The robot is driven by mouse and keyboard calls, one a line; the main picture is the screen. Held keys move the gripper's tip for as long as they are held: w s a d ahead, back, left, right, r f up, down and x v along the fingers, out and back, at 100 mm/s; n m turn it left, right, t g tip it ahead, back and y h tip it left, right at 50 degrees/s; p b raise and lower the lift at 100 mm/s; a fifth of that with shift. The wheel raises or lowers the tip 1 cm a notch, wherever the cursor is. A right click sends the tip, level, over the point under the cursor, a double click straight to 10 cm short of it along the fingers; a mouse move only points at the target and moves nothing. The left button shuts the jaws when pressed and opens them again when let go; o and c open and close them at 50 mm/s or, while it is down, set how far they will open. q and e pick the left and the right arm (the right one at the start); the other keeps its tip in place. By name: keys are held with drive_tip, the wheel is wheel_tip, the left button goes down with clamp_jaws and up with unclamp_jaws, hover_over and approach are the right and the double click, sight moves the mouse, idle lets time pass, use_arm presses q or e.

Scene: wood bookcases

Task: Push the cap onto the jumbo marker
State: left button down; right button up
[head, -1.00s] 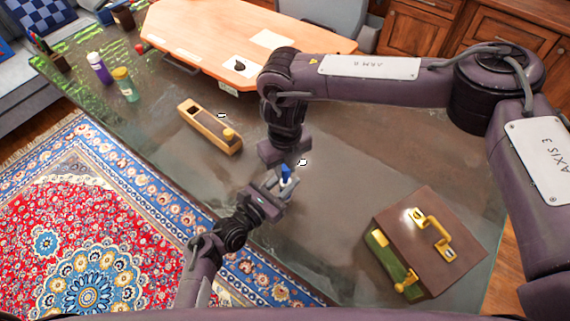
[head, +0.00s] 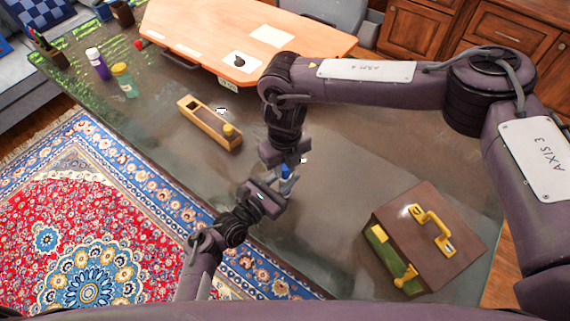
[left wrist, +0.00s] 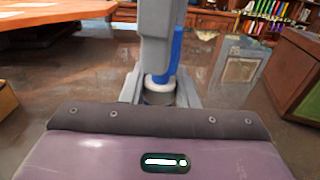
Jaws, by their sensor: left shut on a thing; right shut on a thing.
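My left gripper (left wrist: 158,92) is shut on the dark lower part of the jumbo marker (left wrist: 158,97), which stands about upright with a white collar (left wrist: 157,81) above the fingers. A blue part, seemingly the cap (left wrist: 177,48), rises above the collar in the left wrist view, partly hidden by a grey finger of my right gripper (left wrist: 155,45). The blue also shows in the head view (head: 286,171) between the two grippers. My right gripper (head: 285,163) is shut on it from above. I cannot tell whether the cap is fully seated.
Both grippers are above a dark glossy table (head: 330,220). A wooden plane (head: 209,123) lies behind them to the left, and a brown case (head: 425,238) sits at right. Bottles (head: 123,80) stand at far left; an orange-topped board (head: 240,40) is at the back.

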drive_tip(key=shift+f, duration=0.55)
drive_tip(key=o, duration=1)
drive_tip(key=shift+o, duration=0.2)
wheel_tip(320, 180, up, 12)
use_arm(q)
drive_tip(key=c, duration=1)
unclamp_jaws()
drive_tip(key=shift+c, duration=0.2)
